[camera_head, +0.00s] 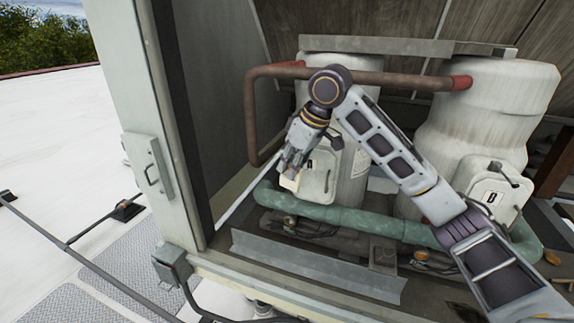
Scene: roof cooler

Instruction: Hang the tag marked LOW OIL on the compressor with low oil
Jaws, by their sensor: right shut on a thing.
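Two pale, stained compressors stand side by side in the open cooler housing: the left compressor (355,178) is partly behind my arm, and the right compressor (500,110) shows more fully. Each has a white box on its front: the left box (318,183) and the right box (489,197), which bears a small dark-marked label. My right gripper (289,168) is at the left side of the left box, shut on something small. I cannot make out what it holds or whether it touches the box. I cannot pick out a tag with readable LOW OIL writing. My left gripper is out of view.
A brown pipe (400,80) with red ends crosses above, and a green pipe (340,217) runs below the boxes. A metal ledge (310,265) lies in front. The open door panel (150,130) stands at the left. White roof (55,130) lies beyond.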

